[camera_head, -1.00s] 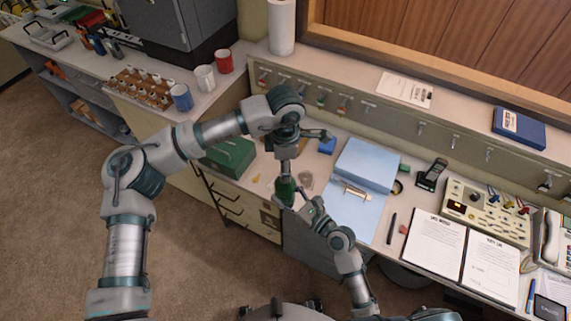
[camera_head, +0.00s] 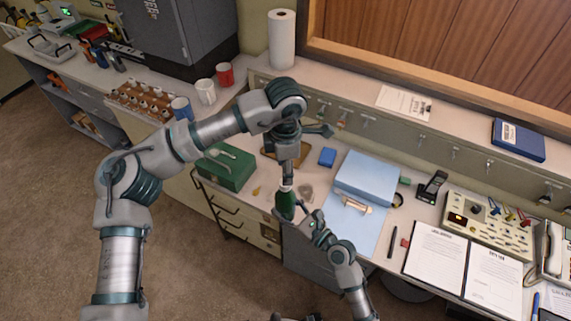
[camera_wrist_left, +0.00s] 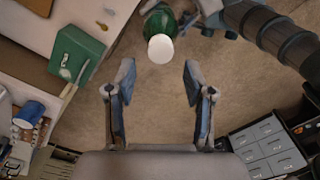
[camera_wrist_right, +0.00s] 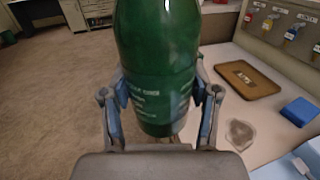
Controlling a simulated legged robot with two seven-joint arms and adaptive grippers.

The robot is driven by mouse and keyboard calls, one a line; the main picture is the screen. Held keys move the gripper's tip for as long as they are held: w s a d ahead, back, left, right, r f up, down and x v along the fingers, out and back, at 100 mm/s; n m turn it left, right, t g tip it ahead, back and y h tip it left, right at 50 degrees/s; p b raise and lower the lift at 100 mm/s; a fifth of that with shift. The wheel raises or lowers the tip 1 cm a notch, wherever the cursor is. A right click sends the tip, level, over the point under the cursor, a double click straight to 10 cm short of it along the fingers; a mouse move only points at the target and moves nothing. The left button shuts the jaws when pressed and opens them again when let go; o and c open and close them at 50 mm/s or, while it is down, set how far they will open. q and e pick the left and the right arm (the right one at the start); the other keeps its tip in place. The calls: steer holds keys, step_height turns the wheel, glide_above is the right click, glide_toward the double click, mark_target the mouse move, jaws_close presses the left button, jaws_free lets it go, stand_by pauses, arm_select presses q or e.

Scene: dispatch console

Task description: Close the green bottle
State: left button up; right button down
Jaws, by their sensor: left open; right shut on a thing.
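The green bottle (camera_head: 285,206) is held upright above the desk's front edge by my right gripper (camera_head: 303,219). In the right wrist view the fingers are shut around the bottle's body (camera_wrist_right: 157,55), which carries white lettering. A white round cap (camera_wrist_left: 161,48) sits on top of the bottle in the left wrist view; a white bit of it shows in the head view (camera_head: 286,187). My left gripper (camera_wrist_left: 158,76) is open and empty, with the cap just beyond its fingertips. In the head view it hangs right above the bottle. Whether the cap is tight cannot be told.
The desk holds a green box (camera_head: 228,168), a brown tray (camera_head: 270,155), a small blue box (camera_head: 327,157) and a blue binder (camera_head: 364,178). A clipboard (camera_head: 436,255) lies to the right. Mugs (camera_head: 205,92) stand at the back left. Open floor lies to the left.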

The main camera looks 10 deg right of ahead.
arm_select(q)
step_height(320, 180, up, 3)
steer(key=n, duration=0.6)
steer(key=shift+f, duration=0.15)
glide_above(285, 200)
steer(key=w, duration=0.2)
steer(key=shift+w+d+f, duration=0.1)
steer(key=shift+d+f, duration=0.05)
steer(key=shift+f, duration=3.75)
jaws_close()
